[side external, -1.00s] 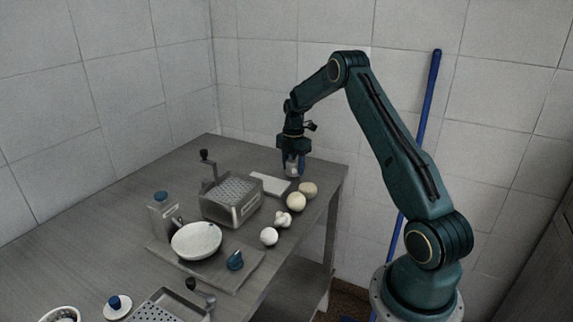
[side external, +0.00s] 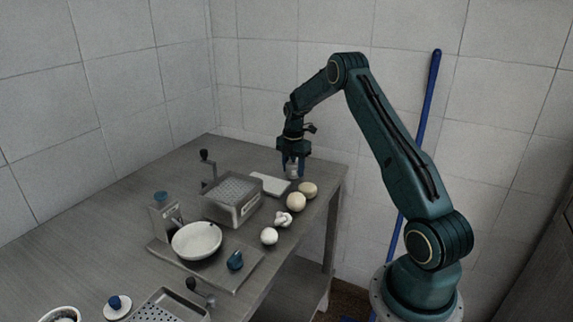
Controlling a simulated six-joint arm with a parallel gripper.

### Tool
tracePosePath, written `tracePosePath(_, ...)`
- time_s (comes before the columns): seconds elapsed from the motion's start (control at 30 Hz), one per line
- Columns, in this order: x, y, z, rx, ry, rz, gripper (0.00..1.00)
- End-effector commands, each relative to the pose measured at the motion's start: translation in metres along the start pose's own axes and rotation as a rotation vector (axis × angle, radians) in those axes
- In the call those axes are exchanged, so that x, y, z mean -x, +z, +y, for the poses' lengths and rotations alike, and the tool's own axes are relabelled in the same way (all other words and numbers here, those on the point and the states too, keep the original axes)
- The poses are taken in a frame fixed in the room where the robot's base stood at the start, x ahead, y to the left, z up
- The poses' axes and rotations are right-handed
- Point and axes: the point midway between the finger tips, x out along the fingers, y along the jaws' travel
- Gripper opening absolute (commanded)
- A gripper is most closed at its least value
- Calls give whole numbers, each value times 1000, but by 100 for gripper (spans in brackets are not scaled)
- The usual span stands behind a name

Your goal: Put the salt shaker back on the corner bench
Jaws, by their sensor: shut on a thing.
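My gripper (side external: 292,172) points down over the far right part of the grey metal bench (side external: 120,205). It is shut on a small pale, greyish thing, which I take to be the salt shaker (side external: 292,171). The fingers cover much of the shaker. It is upright, at or just above the bench top; I cannot tell whether its base touches. A white flat block (side external: 270,184) lies just left of it, and a pale round ball (side external: 308,189) lies just in front.
A perforated metal basket with a crank (side external: 232,200) stands left of the gripper. Tiled walls close the corner behind. The bench's back left is clear.

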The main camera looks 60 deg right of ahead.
Motion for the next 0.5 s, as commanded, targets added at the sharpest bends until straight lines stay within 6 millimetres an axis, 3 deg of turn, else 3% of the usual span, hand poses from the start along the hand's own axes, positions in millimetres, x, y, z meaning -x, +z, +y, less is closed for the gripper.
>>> tracePosePath(0.23,-2,0,0,0,0,0,21)
tracePosePath(0.27,-2,0,0,0,0,0,52)
tracePosePath(0.3,-2,0,0,0,0,0,60)
tracePosePath(0.37,-2,0,0,0,0,0,72)
tracePosePath(0.5,-2,0,0,0,0,0,72)
